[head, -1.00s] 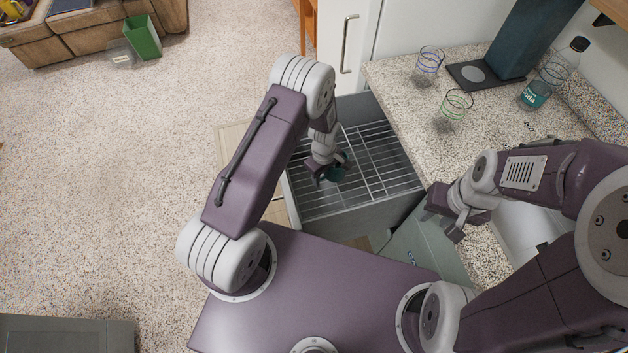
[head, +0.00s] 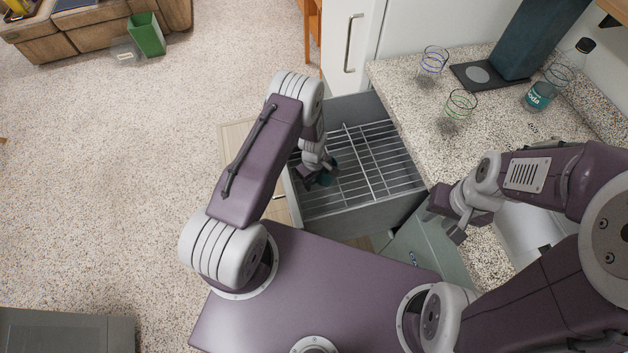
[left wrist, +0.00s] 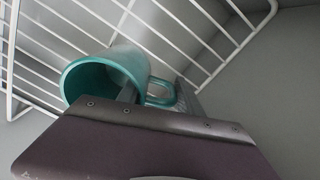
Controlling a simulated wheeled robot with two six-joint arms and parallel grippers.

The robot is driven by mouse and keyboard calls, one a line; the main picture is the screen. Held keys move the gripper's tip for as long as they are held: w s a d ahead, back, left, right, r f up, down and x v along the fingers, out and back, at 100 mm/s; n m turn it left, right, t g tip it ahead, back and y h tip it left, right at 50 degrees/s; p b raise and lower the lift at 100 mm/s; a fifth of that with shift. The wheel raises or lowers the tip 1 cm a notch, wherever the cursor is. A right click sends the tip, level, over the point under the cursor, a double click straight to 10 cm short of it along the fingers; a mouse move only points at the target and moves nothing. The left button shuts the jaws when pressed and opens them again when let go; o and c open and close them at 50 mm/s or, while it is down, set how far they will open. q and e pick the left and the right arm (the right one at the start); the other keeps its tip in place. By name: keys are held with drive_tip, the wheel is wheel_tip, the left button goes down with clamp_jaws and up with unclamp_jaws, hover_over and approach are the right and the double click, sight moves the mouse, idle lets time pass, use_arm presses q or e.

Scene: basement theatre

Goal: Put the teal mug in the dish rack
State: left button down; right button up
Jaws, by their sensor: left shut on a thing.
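The teal mug (left wrist: 95,75) is held by my left gripper (left wrist: 158,98), which is shut on it near its handle in the left wrist view. Its open rim faces the wrist camera and white rack wires lie behind it. In the head view the teal mug (head: 326,178) shows as a small patch at the left gripper (head: 318,180), over the left part of the dish rack (head: 375,165). The rack is a wire grid inside a grey open drawer. I cannot tell whether the mug touches the wires. My right gripper (head: 450,218) is over the counter edge, its fingers apart with nothing between them.
A white cabinet door (head: 350,45) stands behind. The floor at left is mostly clear, with a green bin (head: 146,37).

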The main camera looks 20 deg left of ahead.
use_arm(q)
drive_tip(key=c, duration=0.8)
unclamp_jaws()
drive_tip(key=shift+r+p, duration=0.4)
drive_tip(key=shift+p, duration=0.05)
wheel_tip(320, 180, up, 12)
drive_tip(key=shift+s+f, duration=0.1)
drive_tip(key=shift+f, duration=0.1)
